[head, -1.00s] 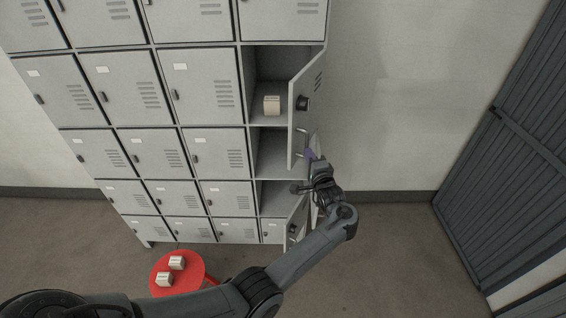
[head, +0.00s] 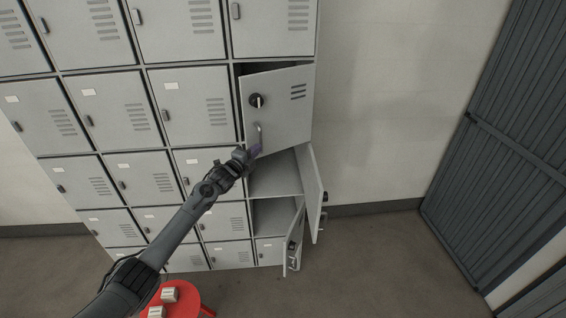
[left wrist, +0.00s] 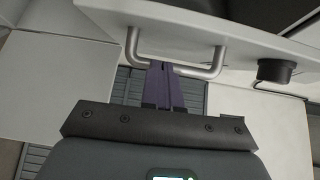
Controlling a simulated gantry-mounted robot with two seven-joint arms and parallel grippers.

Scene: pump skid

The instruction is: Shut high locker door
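The high locker door (head: 279,112) is a grey panel with a dark round knob and a metal handle (head: 259,133). It hangs on its right edge and stands partly open. A dark gap shows along its top and left side. My left gripper (head: 254,150) is at the handle near the door's lower left corner. In the left wrist view its purple fingers (left wrist: 164,84) are close together on the bar of the handle (left wrist: 197,71), and the dark knob (left wrist: 276,70) shows to the right. My right gripper is not in view.
Below, two more locker doors stand open: a middle one (head: 313,190) and a lower one (head: 294,238). A red stool (head: 190,297) with white boxes (head: 170,295) stands at the bottom. The wall and floor to the right are clear up to a dark slatted door (head: 505,130).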

